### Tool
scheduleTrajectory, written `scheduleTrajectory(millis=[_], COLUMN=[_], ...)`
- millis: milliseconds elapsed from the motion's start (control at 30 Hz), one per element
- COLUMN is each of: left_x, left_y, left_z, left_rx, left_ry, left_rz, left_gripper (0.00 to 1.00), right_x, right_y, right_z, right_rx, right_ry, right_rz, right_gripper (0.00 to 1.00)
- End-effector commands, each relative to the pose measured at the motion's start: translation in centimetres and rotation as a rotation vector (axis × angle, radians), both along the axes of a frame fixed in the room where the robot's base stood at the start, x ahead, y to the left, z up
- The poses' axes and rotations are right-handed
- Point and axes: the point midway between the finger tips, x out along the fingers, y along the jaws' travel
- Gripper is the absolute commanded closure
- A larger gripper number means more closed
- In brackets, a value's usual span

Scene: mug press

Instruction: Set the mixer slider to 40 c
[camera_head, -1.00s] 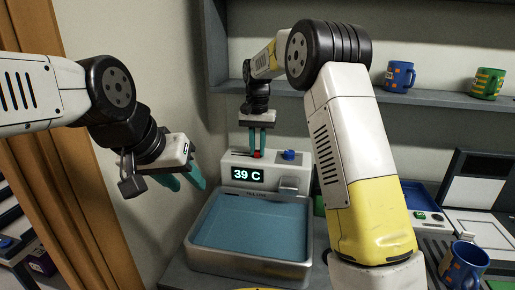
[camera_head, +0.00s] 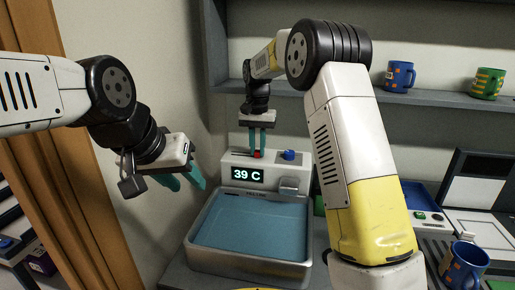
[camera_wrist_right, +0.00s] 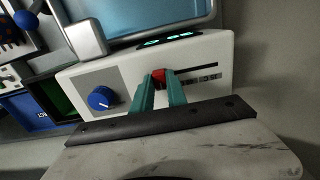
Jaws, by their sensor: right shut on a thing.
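The mixer slider is a red knob (camera_head: 257,154) on top of the white mixer unit (camera_head: 283,171). The unit's display (camera_head: 247,175) reads 39 C. My right gripper (camera_head: 257,150) reaches down from above and is shut on the red knob. In the right wrist view the red knob (camera_wrist_right: 159,77) sits between the teal fingers of the right gripper (camera_wrist_right: 160,85), at the dark slot (camera_wrist_right: 198,68) in the panel. My left gripper (camera_head: 191,187) is open and empty, in the air to the left of the unit.
A basin of water (camera_head: 250,228) stands in front of the unit. A blue dial (camera_wrist_right: 101,98) is on the panel beside the slider. Mugs stand on the shelf (camera_head: 440,97), and a blue mug (camera_head: 464,265) stands at the lower right. My right forearm crosses in front of the counter.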

Motion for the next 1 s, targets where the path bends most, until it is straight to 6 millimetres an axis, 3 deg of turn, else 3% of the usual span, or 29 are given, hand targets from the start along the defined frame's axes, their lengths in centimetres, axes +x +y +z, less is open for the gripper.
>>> scheduleTrajectory(millis=[167, 433, 667, 700, 800, 1000], left_x=[0.0, 0.0, 0.0, 0.0, 0.0, 0.0], left_y=[0.0, 0.0, 0.0, 0.0, 0.0, 0.0], left_z=[0.0, 0.0, 0.0, 0.0, 0.0, 0.0], left_rx=[0.000, 0.000, 0.000, 0.000, 0.000, 0.000], left_ry=[0.000, 0.000, 0.000, 0.000, 0.000, 0.000], left_rz=[0.000, 0.000, 0.000, 0.000, 0.000, 0.000], left_gripper=[0.60, 0.60, 0.60, 0.60, 0.60, 0.60], right_x=[0.1, 0.8, 0.8, 0.8, 0.8, 0.8], right_y=[0.4, 3.9, 4.0, 4.0, 4.0, 4.0], right_z=[0.1, 0.1, 0.1, 0.1, 0.1, 0.0], right_rx=[0.001, 0.001, 0.001, 0.001, 0.001, 0.001], right_ry=[-0.001, -0.001, -0.001, -0.001, -0.001, 0.000], right_rz=[0.001, 0.003, 0.000, 0.000, 0.000, 0.000], right_gripper=[1.00, 1.00, 1.00, 0.80, 0.60, 0.60])
